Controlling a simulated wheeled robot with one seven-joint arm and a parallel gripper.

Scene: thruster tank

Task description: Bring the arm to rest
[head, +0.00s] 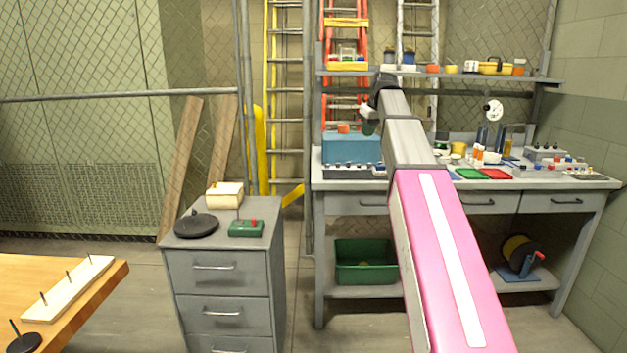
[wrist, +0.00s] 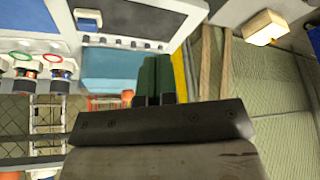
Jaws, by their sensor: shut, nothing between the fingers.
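My arm reaches out from the lower right in the head view, with a pink and white link nearest and grey links beyond. My gripper (head: 369,126) is at its far end, bent downward in front of the grey workbench (head: 335,181), above the blue box (head: 352,148). In the wrist view, my gripper (wrist: 154,62) shows two dark green fingers side by side, close together, with nothing between them. The blue box (wrist: 112,68) shows left of the fingers there. I cannot tell the exact gap between gripper and box.
A grey drawer cabinet (head: 221,275) stands left of the bench, with a black disc (head: 197,225) and a green box (head: 246,228) on top. A shelf (head: 450,76) with small items runs behind the arm. A wooden table (head: 100,293) is at lower left. Floor shows between cabinet and bench.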

